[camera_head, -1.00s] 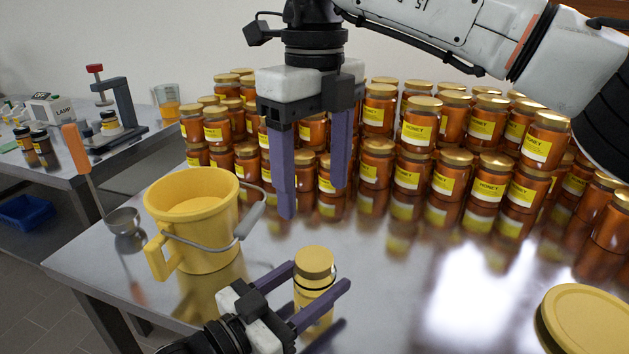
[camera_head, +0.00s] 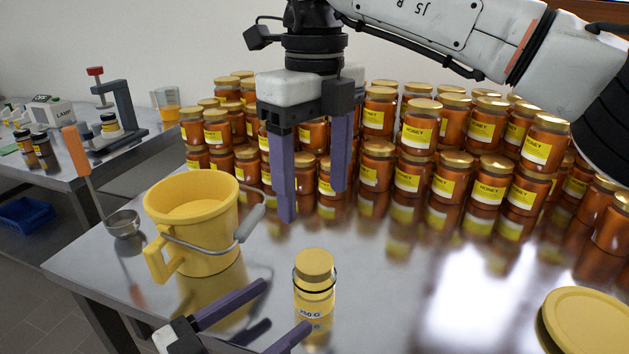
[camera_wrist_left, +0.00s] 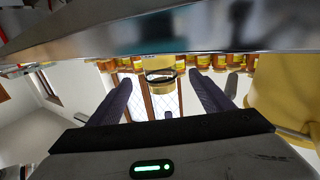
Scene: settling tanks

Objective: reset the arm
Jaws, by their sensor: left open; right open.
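My left gripper (camera_head: 284,312) is open and empty at the bottom of the head view, low over the table. Its purple fingers point toward the small yellow-lidded jar (camera_head: 315,283) but stand apart from it, to its lower left. The jar is upright on the metal table and its label partly reads "G". In the left wrist view the jar (camera_wrist_left: 160,72) shows between and beyond the open fingers. My right gripper (camera_head: 312,203) is open and empty, hanging fingers down above the table, in front of the stacked honey jars.
A yellow bucket (camera_head: 195,232) with a wire handle stands left of the small jar. A ladle (camera_head: 121,222) is beside it. Rows of honey jars (camera_head: 410,180) fill the table's back. A yellow lid (camera_head: 585,322) lies at right. The centre-right table is clear.

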